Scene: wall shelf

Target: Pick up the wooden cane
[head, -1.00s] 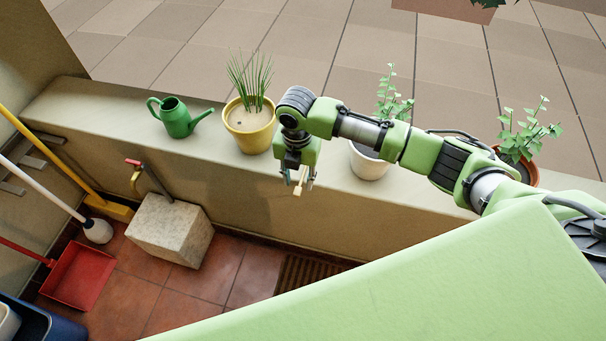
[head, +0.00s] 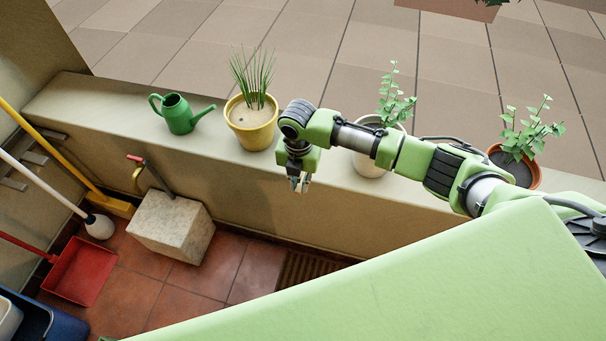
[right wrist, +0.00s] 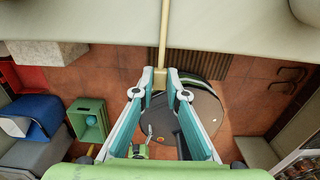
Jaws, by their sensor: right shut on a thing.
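The wooden cane (right wrist: 163,35) shows in the right wrist view as a thin pale rod, running from the top edge down to a blunt end between my fingertips. My right gripper (right wrist: 160,78) is shut on that end, with one teal finger on each side. In the head view my right gripper (head: 299,184) hangs in front of the low wall's front edge, right of the yellow pot. There the cane is hardly visible, and its far end is out of the right wrist view. My left gripper is not in view.
On the low wall (head: 90,107) stand a green watering can (head: 178,115), a yellow pot (head: 251,123), a white pot (head: 368,162) and a terracotta pot (head: 527,172). A stone block (head: 172,228) and a red dustpan (head: 80,271) are on the tiled floor at left.

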